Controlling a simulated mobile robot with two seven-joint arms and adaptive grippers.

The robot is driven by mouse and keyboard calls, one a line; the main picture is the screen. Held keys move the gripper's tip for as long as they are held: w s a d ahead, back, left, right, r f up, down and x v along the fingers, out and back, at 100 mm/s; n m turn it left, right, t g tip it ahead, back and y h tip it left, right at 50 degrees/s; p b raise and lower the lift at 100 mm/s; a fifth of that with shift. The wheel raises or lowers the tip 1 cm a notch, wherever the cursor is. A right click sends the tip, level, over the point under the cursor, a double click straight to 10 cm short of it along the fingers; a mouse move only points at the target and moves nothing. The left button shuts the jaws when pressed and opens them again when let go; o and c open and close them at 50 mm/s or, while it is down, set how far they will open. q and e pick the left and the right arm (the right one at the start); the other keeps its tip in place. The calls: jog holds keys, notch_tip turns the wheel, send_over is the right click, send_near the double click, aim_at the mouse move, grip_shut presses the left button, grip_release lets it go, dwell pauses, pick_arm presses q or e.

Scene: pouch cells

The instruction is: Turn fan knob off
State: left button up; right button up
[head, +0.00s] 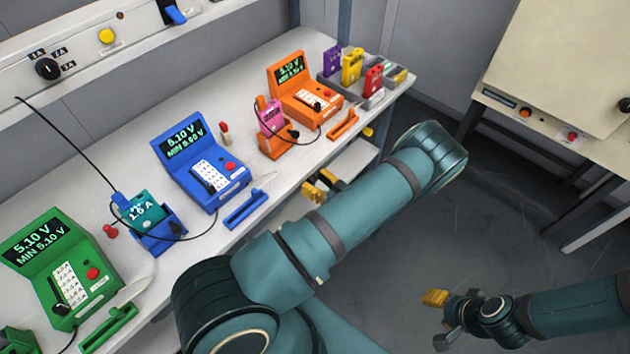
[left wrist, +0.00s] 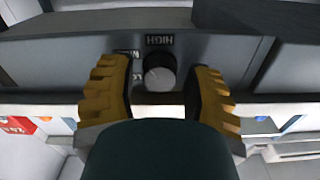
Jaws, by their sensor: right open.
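A round dark knob with a light grey face (left wrist: 160,72) sits on a grey panel (left wrist: 60,60) in the left wrist view. The label HIGH reads upside down above it, with other partly hidden labels to its left. My left gripper (left wrist: 164,88) is open, with one yellow ribbed finger on each side of the knob and gaps between. In the head view my left gripper (head: 322,186) is at the bench's front edge, partly behind my arm; the knob is hidden there. My right gripper (head: 437,318) is open and empty, over the floor at lower right.
The white bench (head: 130,140) carries green (head: 95,252), blue (head: 205,195) and orange (head: 312,103) testers, with coloured pouch cells in a grey tray (head: 372,100) at its far end. Another dark knob (head: 47,69) is on the rear rail. A beige cabinet (head: 545,60) stands right; the floor between is clear.

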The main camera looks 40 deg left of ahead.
pick_arm(q)
grip_shut()
jog(key=shift+n, duration=0.3)
jog(key=shift+f+n+b, duration=0.1)
jog(key=shift+n+b, duration=0.85)
jog(key=shift+n, duration=0.25)
jog(key=shift+n+b, duration=0.75)
jog(key=shift+n, duration=1.15)
jog(key=shift+o, duration=2.3)
grip_release()
